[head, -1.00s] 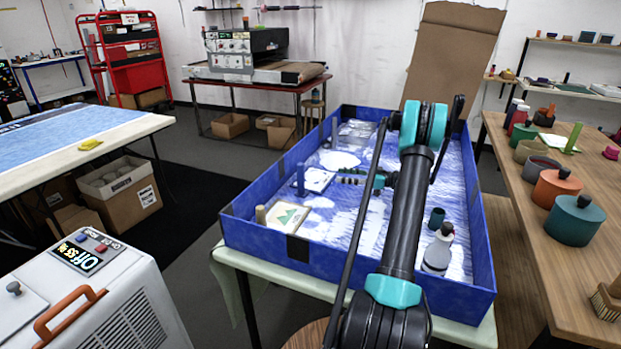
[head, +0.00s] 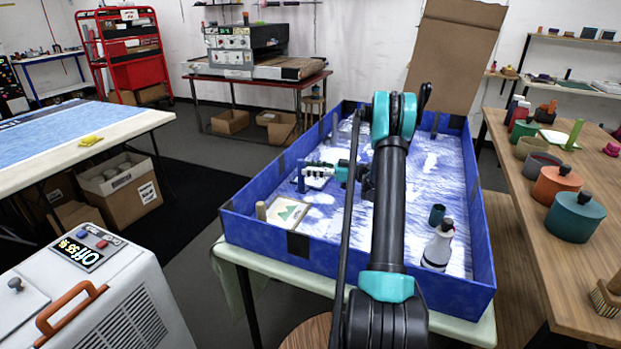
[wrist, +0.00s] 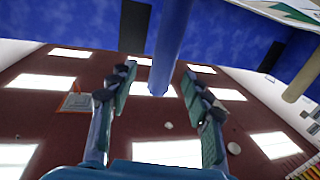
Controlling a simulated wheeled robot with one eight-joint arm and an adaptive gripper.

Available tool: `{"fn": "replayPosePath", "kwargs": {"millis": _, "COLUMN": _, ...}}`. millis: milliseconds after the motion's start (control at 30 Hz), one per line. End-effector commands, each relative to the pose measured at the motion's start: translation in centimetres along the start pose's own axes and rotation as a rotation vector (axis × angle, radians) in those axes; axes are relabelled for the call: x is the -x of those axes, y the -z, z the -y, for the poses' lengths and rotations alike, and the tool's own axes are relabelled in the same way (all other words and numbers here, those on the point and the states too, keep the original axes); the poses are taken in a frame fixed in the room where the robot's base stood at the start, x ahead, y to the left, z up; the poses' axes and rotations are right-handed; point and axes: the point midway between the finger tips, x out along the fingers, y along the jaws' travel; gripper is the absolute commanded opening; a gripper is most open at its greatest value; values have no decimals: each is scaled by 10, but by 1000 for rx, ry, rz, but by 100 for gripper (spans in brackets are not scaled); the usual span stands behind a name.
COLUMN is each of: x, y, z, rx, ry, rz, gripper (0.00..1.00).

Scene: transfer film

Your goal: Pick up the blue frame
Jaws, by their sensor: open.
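The blue frame lies in the back left part of the large blue-walled tray (head: 260,238). In the head view I see its upright blue post (head: 301,178); my gripper partly covers its flat pale panel. My gripper (head: 312,172) is open, just right of the post and pointing left at it. In the wrist view my open gripper (wrist: 160,75) has a finger on each side of the blue post (wrist: 172,45). The post shows between and beyond the fingertips; I cannot tell whether they touch it.
A tan frame (head: 287,214) with a mountain picture and a tan post (head: 261,210) lies toward the tray's front left. A white bottle (head: 438,248) and a dark cup (head: 437,214) stand at the right. The tray walls surround the work area.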

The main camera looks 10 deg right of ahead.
Motion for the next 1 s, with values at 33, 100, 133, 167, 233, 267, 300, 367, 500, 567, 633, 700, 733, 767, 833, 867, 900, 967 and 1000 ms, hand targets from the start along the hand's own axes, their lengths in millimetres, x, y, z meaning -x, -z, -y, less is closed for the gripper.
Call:
{"fn": "replayPosePath", "kwargs": {"millis": 33, "x": -8, "y": 1, "z": 2, "rx": 0, "ry": 3, "rz": 0, "gripper": 49}}
{"fn": "replayPosePath", "kwargs": {"millis": 100, "x": -18, "y": 2, "z": 4, "rx": 0, "ry": 3, "rz": 0, "gripper": 49}}
{"fn": "replayPosePath", "kwargs": {"millis": 133, "x": -23, "y": 2, "z": 4, "rx": 0, "ry": 3, "rz": 0, "gripper": 49}}
{"fn": "replayPosePath", "kwargs": {"millis": 167, "x": -28, "y": 2, "z": 3, "rx": 0, "ry": 3, "rz": 0, "gripper": 49}}
{"fn": "replayPosePath", "kwargs": {"millis": 233, "x": -35, "y": 2, "z": 3, "rx": 0, "ry": 2, "rz": 0, "gripper": 49}}
{"fn": "replayPosePath", "kwargs": {"millis": 267, "x": -37, "y": 2, "z": 3, "rx": 0, "ry": 2, "rz": 0, "gripper": 49}}
{"fn": "replayPosePath", "kwargs": {"millis": 300, "x": -39, "y": 2, "z": 3, "rx": 0, "ry": 1, "rz": 0, "gripper": 49}}
{"fn": "replayPosePath", "kwargs": {"millis": 367, "x": -39, "y": 2, "z": 3, "rx": 0, "ry": 0, "rz": 0, "gripper": 49}}
{"fn": "replayPosePath", "kwargs": {"millis": 500, "x": -39, "y": 2, "z": 2, "rx": 0, "ry": 0, "rz": 0, "gripper": 48}}
{"fn": "replayPosePath", "kwargs": {"millis": 567, "x": -39, "y": 2, "z": 3, "rx": 0, "ry": 0, "rz": 0, "gripper": 40}}
{"fn": "replayPosePath", "kwargs": {"millis": 633, "x": -39, "y": 2, "z": 3, "rx": 0, "ry": 1, "rz": 0, "gripper": 32}}
{"fn": "replayPosePath", "kwargs": {"millis": 700, "x": -38, "y": 2, "z": 3, "rx": 0, "ry": 1, "rz": 0, "gripper": 23}}
{"fn": "replayPosePath", "kwargs": {"millis": 733, "x": -38, "y": 2, "z": 3, "rx": 0, "ry": 1, "rz": 0, "gripper": 19}}
{"fn": "replayPosePath", "kwargs": {"millis": 767, "x": -38, "y": 2, "z": 3, "rx": 0, "ry": 1, "rz": 0, "gripper": 16}}
{"fn": "replayPosePath", "kwargs": {"millis": 833, "x": -38, "y": 2, "z": 3, "rx": 0, "ry": 1, "rz": 0, "gripper": 7}}
{"fn": "replayPosePath", "kwargs": {"millis": 867, "x": -38, "y": 2, "z": 3, "rx": 0, "ry": 1, "rz": 0, "gripper": 3}}
{"fn": "replayPosePath", "kwargs": {"millis": 900, "x": -38, "y": 2, "z": 3, "rx": 0, "ry": 1, "rz": 0, "gripper": 0}}
{"fn": "replayPosePath", "kwargs": {"millis": 967, "x": -38, "y": 2, "z": 3, "rx": 0, "ry": 1, "rz": 0, "gripper": 0}}
{"fn": "replayPosePath", "kwargs": {"millis": 1000, "x": -38, "y": 2, "z": 3, "rx": 0, "ry": 1, "rz": 0, "gripper": 0}}
